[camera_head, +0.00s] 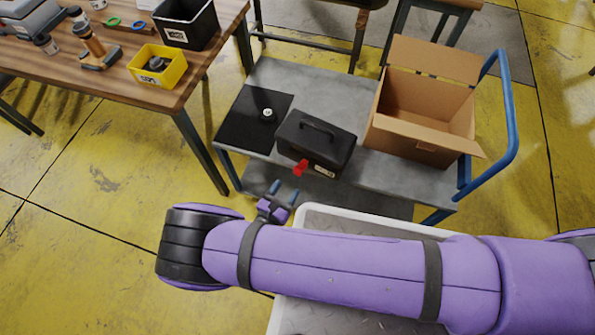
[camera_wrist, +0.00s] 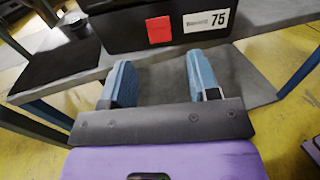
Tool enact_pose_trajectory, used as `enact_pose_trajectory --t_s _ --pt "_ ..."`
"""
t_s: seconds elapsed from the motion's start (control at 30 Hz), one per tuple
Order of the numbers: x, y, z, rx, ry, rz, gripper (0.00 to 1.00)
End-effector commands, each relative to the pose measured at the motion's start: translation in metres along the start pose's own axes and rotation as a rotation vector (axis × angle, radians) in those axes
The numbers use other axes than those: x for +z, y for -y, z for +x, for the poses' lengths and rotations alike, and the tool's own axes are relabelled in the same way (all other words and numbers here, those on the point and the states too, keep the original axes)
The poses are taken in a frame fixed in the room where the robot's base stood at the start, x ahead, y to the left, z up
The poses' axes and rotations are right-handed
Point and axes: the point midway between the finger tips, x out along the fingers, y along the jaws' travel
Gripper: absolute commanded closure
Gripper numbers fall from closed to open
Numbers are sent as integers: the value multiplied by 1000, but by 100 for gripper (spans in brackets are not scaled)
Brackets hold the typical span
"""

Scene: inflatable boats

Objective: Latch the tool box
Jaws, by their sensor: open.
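The black tool box (camera_head: 314,143) stands on the grey cart, its lid down and its handle on top. A red latch (camera_head: 300,168) shows low on its front side, sticking out toward me. In the wrist view the tool box (camera_wrist: 130,30) fills the top, with the red latch (camera_wrist: 159,30) beside a white label reading 75. My gripper (camera_head: 283,188) is open and empty, just in front of the cart edge and short of the latch. Its two blue fingers (camera_wrist: 160,78) point toward the box front, apart from it.
The grey cart (camera_head: 350,183) also holds an open cardboard box (camera_head: 420,100) at the right and a black mat (camera_head: 245,120) with a small round item (camera_head: 267,114) at the left. A blue cart handle (camera_head: 510,120) rises at right. A wooden workbench (camera_head: 120,50) stands upper left.

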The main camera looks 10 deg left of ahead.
Motion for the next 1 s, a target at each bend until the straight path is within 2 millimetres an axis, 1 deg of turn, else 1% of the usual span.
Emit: enact_pose_trajectory --t_s 0.03,0.2,0.4,0.6,0.83,0.87,0.9,0.97,1.0 --pt "0 1 11 -4 1 0 45" --pt "0 0 40 -4 0 2 45" --pt "0 0 65 -3 -1 2 45" --pt "0 0 74 -2 -1 2 45" --pt "0 0 75 -1 -1 2 45" --pt "0 0 74 -1 -1 2 47" --pt "0 0 74 -1 -1 2 56" --pt "0 0 74 -2 -1 2 70" --pt "0 0 74 -2 -1 2 79"
